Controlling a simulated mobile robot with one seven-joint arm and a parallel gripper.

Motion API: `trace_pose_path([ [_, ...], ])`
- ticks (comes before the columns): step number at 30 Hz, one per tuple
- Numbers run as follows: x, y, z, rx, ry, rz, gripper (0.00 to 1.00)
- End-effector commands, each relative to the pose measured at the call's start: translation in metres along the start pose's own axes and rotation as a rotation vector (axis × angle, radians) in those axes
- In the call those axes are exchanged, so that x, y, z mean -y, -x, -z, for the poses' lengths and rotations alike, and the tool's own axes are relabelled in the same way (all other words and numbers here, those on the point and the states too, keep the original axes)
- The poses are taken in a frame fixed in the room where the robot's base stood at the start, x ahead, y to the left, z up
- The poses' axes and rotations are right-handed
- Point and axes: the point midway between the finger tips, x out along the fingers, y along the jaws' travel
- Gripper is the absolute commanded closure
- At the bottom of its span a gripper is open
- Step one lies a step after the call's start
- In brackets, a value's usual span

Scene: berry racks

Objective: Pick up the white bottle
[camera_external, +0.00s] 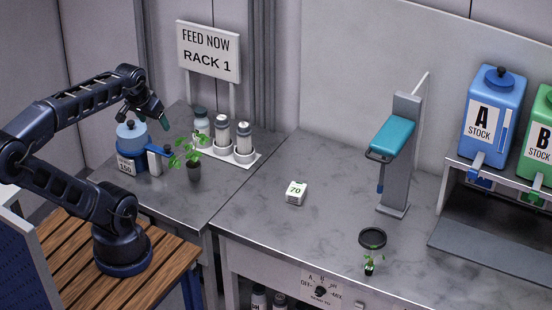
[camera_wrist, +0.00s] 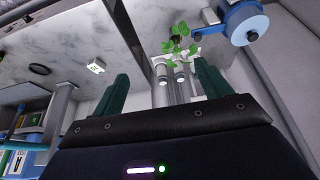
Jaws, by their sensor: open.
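I cannot tell which is the white bottle meant. My gripper (camera_external: 156,116) is up to the left of the holder, apart from it, above the blue pot. In the wrist view its dark green fingers (camera_wrist: 160,88) are spread and empty, with the holder and bottles seen beyond, between them.
A blue pot marked 150 (camera_external: 132,150) and a potted plant (camera_external: 193,168) stand close to the holder. The FEED NOW sign (camera_external: 209,50) rises behind. A white block marked 70 (camera_external: 296,194) and a teal-topped stand (camera_external: 398,150) are farther right. Counter around the block is clear.

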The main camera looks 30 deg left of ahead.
Motion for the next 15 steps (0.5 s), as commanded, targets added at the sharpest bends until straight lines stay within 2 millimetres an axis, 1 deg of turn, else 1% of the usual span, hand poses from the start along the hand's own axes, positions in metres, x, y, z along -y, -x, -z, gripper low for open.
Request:
trace_pose_path([
  [11, 0.000, 0.000, 0.001, 0.001, -0.002, 0.000, 0.22],
  [14, 0.001, -0.001, 0.007, 0.007, -0.024, 0.002, 0.22],
  [15, 0.002, -0.001, 0.013, 0.012, -0.042, 0.004, 0.22],
])
